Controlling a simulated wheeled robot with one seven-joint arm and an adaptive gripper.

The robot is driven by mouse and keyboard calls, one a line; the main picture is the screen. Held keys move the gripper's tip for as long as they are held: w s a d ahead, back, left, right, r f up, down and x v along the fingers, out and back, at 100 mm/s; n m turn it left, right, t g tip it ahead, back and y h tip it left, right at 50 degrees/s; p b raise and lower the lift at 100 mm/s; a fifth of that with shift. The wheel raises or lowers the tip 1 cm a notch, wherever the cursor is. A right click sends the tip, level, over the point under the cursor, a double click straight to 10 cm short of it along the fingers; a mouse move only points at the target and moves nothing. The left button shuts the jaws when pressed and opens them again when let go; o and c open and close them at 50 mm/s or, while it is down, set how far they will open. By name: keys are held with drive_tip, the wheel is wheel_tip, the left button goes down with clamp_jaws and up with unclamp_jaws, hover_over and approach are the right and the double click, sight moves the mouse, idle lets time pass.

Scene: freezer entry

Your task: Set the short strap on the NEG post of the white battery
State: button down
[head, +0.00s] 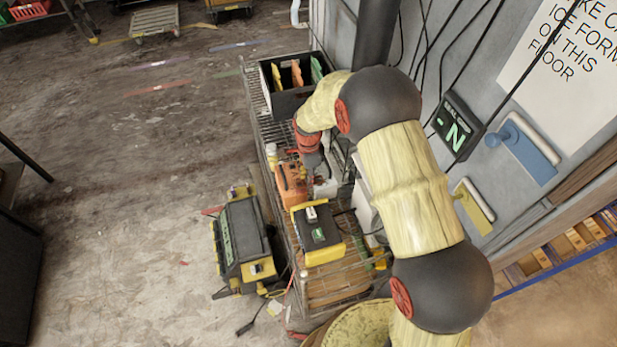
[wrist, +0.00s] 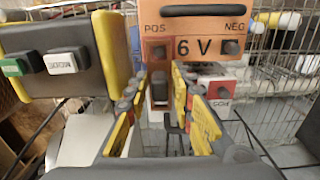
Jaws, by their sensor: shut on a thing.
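My gripper (wrist: 157,84) points at the orange 6 V battery (wrist: 200,28), which also shows in the head view (head: 292,186). Its yellow-faced fingers are closed around a small dark piece (wrist: 158,92); I cannot tell for certain that this is the short strap. The piece is in line with the POS post (wrist: 158,52) of the orange battery; whether they touch is unclear. The NEG post (wrist: 231,47) is to the right.
A black-and-yellow box (head: 320,230) with labelled tabs stands in front on the wire cart (head: 262,120). A black bin (head: 285,98) of coloured cards stands at the cart's far end. A larger black-and-yellow case (head: 242,238) is on the floor at left. Wires hang on the wall.

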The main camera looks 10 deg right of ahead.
drive_tip(key=shift+f+b, duration=0.6)
drive_tip(key=shift+f, duration=0.25)
drive_tip(key=c, duration=1.5)
unclamp_jaws()
drive_tip(key=shift+o, duration=0.2)
wheel_tip(320, 180, up, 12)
drive_tip(key=shift+r, duration=0.1)
